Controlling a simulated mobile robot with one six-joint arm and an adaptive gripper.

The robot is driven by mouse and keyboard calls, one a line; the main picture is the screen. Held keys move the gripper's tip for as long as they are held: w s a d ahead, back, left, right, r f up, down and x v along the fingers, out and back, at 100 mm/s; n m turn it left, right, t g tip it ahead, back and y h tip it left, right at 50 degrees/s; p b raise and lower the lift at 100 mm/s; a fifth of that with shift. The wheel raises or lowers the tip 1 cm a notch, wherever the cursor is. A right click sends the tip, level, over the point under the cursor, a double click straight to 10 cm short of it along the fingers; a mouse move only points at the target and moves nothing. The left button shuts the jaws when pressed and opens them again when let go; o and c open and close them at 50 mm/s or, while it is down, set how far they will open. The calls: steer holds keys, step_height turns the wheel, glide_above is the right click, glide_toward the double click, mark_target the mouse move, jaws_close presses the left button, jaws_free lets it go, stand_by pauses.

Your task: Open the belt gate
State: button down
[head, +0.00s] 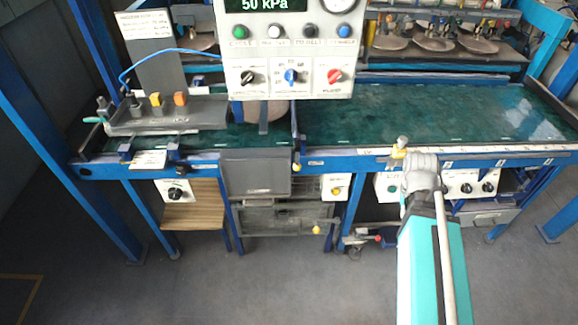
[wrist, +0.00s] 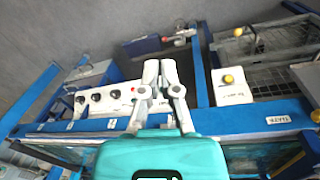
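The green belt (head: 430,108) runs across the blue-framed bench. A narrow dark blue bar (head: 295,130) stands across the belt left of centre, with a yellow knob (head: 296,167) at its front end. It looks like the belt gate, but I cannot be sure, nor tell its exact state. My gripper (head: 402,143) is at the bench's front edge, right of that bar and apart from it. In the wrist view my gripper (wrist: 160,66) has its pale fingers together, with nothing seen between them.
A control panel (head: 290,78) with knobs and a gauge hangs over the belt. Below the bench are a grey panel (head: 257,178), a wire basket (head: 285,218) and a box with a yellow button (head: 336,190), also in the wrist view (wrist: 229,80). The floor in front is clear.

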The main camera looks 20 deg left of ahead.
steer(key=w+a+f+n+t+h+b, duration=0.2)
steer(key=w+a+f+n+h+b, duration=0.1)
steer(key=w+a+f+h+b, duration=0.35)
steer(key=n+t+h+b, duration=0.3)
steer(key=n+t+b, duration=0.4)
steer(key=t+b, duration=0.85)
glide_toward(287, 164)
step_height(287, 164, up, 5)
steer(key=s+g+b, duration=0.2)
steer(key=g+b, duration=0.1)
steer(key=b, duration=0.1)
steer(key=shift+d+r, duration=0.15)
steer(key=shift+x, duration=5)
